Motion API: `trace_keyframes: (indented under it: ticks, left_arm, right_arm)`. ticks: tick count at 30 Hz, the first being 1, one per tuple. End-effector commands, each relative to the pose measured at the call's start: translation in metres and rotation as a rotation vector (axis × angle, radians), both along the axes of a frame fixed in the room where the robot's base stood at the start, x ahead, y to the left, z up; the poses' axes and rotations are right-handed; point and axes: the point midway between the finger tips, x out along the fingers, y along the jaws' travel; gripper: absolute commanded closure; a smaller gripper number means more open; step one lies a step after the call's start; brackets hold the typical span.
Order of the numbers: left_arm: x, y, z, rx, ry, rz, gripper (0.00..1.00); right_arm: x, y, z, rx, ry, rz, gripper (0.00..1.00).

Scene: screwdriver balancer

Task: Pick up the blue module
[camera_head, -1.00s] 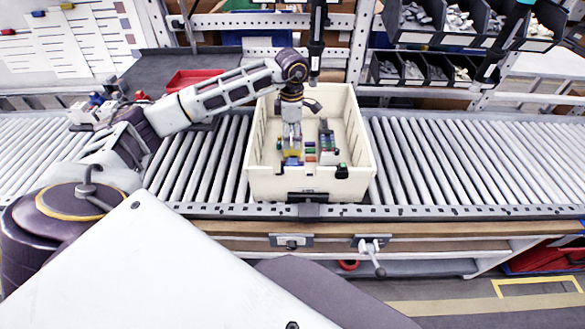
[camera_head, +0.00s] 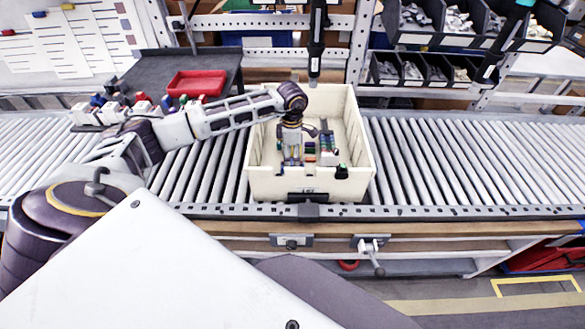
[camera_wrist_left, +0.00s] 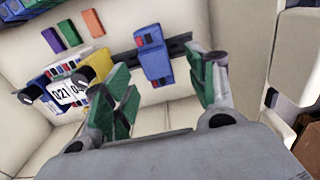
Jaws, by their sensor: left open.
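The blue module (camera_wrist_left: 154,62), with small red parts on it, sits on a dark rail against the inside of the cream bin (camera_head: 255,160). My left gripper (camera_wrist_left: 160,82) is open, and its green-padded fingers stand on either side of the module in the wrist view. The fingers appear apart from it, and nothing is held. In the head view my left gripper (camera_head: 291,157) points down inside the bin and hides much of what lies beneath it. I cannot single out the blue module there. My right gripper is not in view.
Beside the rail, a white and blue unit (camera_wrist_left: 62,94) carries yellow and black parts. Purple (camera_wrist_left: 53,40), green and orange (camera_wrist_left: 94,23) pieces lie nearby. The bin walls enclose the gripper. The roller conveyor (camera_head: 470,160) is clear to the right. A red tray (camera_head: 197,83) stands behind.

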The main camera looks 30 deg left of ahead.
Motion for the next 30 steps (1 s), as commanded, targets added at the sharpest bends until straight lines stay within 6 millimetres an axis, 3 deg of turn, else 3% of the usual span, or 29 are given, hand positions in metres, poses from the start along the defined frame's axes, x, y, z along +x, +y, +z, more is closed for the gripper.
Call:
trace_keyframes:
  ticks: [13,24,30]
  left_arm:
    - [0.000,0.000,-0.005,-0.001,0.002,0.000,0.43]
    - [0.005,0.002,-0.042,0.000,0.002,0.001,0.43]
    - [0.005,0.001,-0.052,-0.001,0.001,-0.001,0.43]
  right_arm:
    - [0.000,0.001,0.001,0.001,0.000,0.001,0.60]
    - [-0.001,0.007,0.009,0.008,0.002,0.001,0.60]
    - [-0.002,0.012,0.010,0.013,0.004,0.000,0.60]
